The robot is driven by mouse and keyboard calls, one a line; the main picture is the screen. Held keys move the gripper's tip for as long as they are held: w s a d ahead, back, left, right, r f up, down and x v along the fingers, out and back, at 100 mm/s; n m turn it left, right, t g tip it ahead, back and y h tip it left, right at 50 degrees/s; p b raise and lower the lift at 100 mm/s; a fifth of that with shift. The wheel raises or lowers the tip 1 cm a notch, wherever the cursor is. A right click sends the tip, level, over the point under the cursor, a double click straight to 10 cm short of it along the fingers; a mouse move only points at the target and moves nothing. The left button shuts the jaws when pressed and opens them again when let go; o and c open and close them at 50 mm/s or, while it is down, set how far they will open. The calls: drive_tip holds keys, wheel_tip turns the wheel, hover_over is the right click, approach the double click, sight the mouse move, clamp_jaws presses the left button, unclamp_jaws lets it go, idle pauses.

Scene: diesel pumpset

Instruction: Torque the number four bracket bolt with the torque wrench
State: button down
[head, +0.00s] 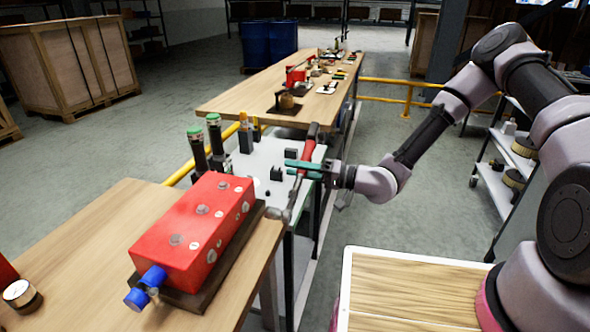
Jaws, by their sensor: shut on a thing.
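My gripper (292,168), with teal fingers, is shut on the torque wrench (307,150) beside the white-topped table. The wrench has a red handle at its far end. Its dark shaft runs toward the near side, and its head (280,214) appears close to the right edge of the red block. I cannot tell whether the head touches anything. The red block (178,246) rests on a dark base plate (196,298) on the near wooden bench. Several grey round bolt heads (202,210) show on it. I cannot make out which bolt is number four.
Two dark green-topped tools (215,140) stand upright left of the white table (262,160). Small dark blocks (276,174) lie on it. A blue fitting (150,280) sticks out from the red block's near end. A gauge (20,293) lies at the left. A wheeled cart (498,180) stands right.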

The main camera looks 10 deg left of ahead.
drive_tip(key=s+a+r+n, duration=0.5)
drive_tip(key=s+r+n, duration=0.2)
drive_tip(key=n, duration=0.2)
drive_tip(key=shift+r, duration=0.4)
idle(0.4)
drive_tip(key=shift+s+a, duration=0.1)
drive_tip(key=shift+a, duration=0.2)
idle(0.9)
drive_tip(key=shift+a, duration=0.3)
idle(0.4)
